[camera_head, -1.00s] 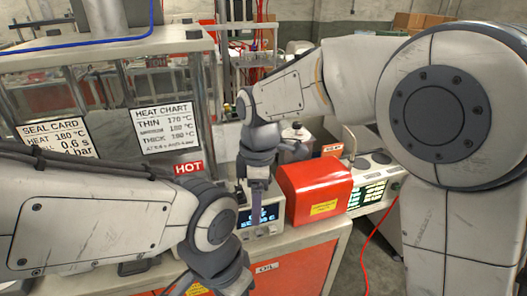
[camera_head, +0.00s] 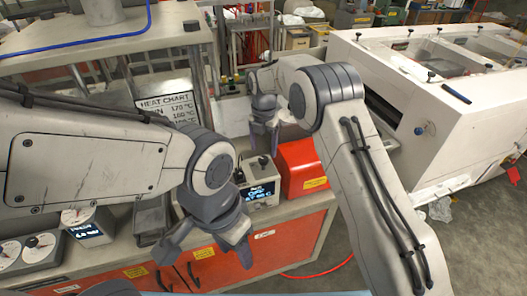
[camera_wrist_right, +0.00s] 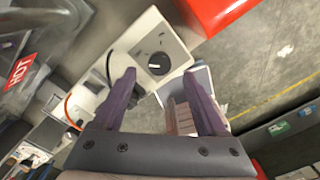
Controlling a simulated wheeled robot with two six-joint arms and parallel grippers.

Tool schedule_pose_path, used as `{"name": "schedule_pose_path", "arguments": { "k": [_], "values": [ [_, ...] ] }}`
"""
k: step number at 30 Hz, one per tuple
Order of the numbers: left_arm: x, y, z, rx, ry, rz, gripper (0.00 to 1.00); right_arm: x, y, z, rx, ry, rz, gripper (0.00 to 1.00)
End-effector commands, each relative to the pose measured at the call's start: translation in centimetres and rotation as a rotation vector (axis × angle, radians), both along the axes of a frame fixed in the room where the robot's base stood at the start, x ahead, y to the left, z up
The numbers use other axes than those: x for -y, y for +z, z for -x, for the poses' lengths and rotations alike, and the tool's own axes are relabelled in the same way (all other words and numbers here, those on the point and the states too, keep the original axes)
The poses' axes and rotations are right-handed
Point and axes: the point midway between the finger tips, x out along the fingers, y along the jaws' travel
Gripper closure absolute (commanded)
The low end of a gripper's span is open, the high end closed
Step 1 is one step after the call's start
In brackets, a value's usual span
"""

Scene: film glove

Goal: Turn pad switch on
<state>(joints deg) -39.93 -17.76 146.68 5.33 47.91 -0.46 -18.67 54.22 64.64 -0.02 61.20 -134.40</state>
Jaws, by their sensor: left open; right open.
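A small pale control box (camera_head: 259,181) with a blue lit display stands on the bench left of the red box, and a dark knob (camera_head: 262,161) shows on its top. In the right wrist view the pale box (camera_wrist_right: 138,40) has a round black knob (camera_wrist_right: 158,63) with a white mark on a grey plate. I cannot tell for sure that this knob is the pad switch. My right gripper (camera_head: 263,143) is open above the box; its fingertips (camera_wrist_right: 160,80) appear either side of the knob, apart from it. My left gripper (camera_head: 208,252) is open and empty before the bench front.
A red box (camera_head: 302,168) stands just right of the control box. A heat chart (camera_head: 167,108) hangs behind my left arm. Gauges (camera_head: 30,248) and another display box (camera_head: 88,230) stand at the left. A large white machine (camera_head: 440,110) fills the right.

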Motion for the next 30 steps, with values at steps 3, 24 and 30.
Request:
{"name": "schedule_pose_path", "arguments": {
  "k": [3,24,30],
  "values": [
    [0.0,1.3,0.0,0.000,-0.001,0.000,0.50,0.0,-1.7,0.1,-0.004,0.000,0.001,0.26],
    [0.0,1.9,0.0,0.000,0.001,0.000,0.50,0.0,-4.1,0.0,0.001,-0.001,0.000,0.95],
    [0.0,1.8,0.0,0.000,0.001,0.000,0.50,0.0,-4.1,0.0,0.001,-0.006,0.000,1.00]
  ]
}}
